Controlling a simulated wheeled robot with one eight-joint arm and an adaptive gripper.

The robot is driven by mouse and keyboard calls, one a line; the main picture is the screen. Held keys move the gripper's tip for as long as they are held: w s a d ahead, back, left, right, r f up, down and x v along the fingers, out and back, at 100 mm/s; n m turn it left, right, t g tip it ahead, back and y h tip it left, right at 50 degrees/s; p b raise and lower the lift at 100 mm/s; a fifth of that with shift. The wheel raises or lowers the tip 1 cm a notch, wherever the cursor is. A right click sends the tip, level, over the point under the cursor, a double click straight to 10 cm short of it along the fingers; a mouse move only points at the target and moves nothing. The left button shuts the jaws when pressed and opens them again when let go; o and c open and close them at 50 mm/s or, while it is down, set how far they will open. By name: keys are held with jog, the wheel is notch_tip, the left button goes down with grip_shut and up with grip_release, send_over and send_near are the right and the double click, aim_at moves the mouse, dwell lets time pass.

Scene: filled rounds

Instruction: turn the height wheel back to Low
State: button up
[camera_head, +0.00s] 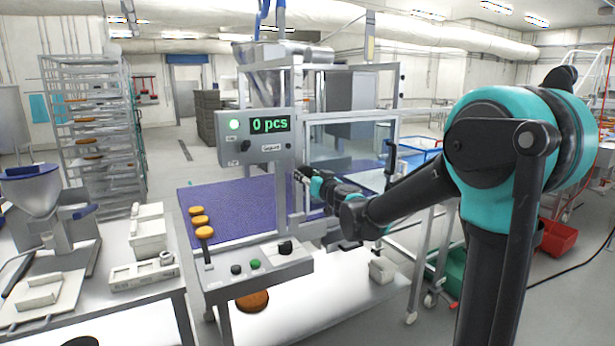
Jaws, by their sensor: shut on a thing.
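My gripper (302,177) reaches in from the right, small and dark in front of the machine's upright post, just under the display box. It is shut on what looks like the height wheel at that post. The wheel is almost wholly hidden by the jaws and too small to make out. No Low mark or wheel scale can be read from here.
The display box (254,137) shows "0 pcs" beside a lit green lamp. Below are a blue belt (232,212) with several round brown pieces, and a panel (258,272) with buttons and a black knob (285,247). A steel table (110,300) stands left.

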jog(key=o, duration=1.2)
jog(key=shift+c, duration=0.2)
jog(key=v, duration=1.2)
jog(key=s+d+f+n+g, duration=0.2)
jog(key=s+f+g, duration=0.2)
jog(key=s+f, duration=0.5)
jog(key=s+d+f+m+g+h, duration=0.3)
jog(key=s+d+f+h, duration=0.1)
jog(key=s+d+f, duration=0.4)
jog(key=s+d+f+m+g+h, duration=0.3)
jog(key=s+d+f, duration=0.6)
jog(key=d+f, duration=0.3)
notch_tip(320, 180, down, 2)
jog(key=shift+f+g+h, duration=0.1)
jog(key=shift+g+h, duration=0.6)
jog(key=shift+h, duration=0.3)
